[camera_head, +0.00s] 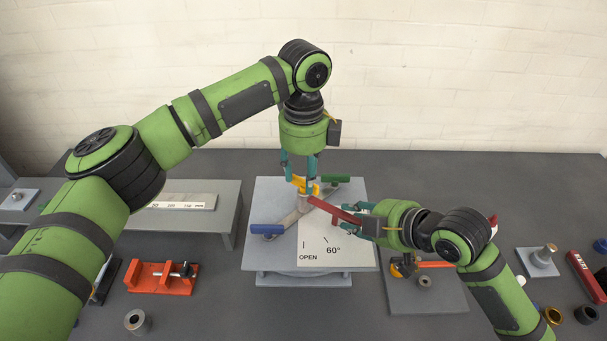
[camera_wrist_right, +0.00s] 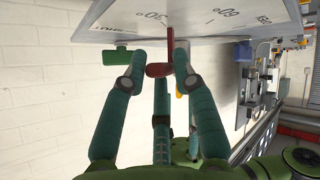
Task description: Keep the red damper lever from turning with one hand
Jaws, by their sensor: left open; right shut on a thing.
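The red damper lever (camera_head: 334,208) runs from the central hub (camera_head: 304,203) toward the lower right, over the white dial plate (camera_head: 322,240) marked OPEN and 60°. My right gripper (camera_head: 366,219) is shut on the lever's outer end. In the right wrist view, the red handle (camera_wrist_right: 159,70) sits between the fingers of this gripper (camera_wrist_right: 160,58). My left gripper (camera_head: 300,183) points down over the hub, open, its fingers either side of a yellow part (camera_head: 304,186). Those fingers partly hide this part, and I cannot tell whether they touch it.
A blue-handled lever (camera_head: 267,229) and a green handle (camera_head: 336,179) also reach out from the hub. An orange fixture (camera_head: 161,277) and a metal ring (camera_head: 137,321) lie at left. A grey stand (camera_head: 440,296) and a post on a plate (camera_head: 539,262) stand at right.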

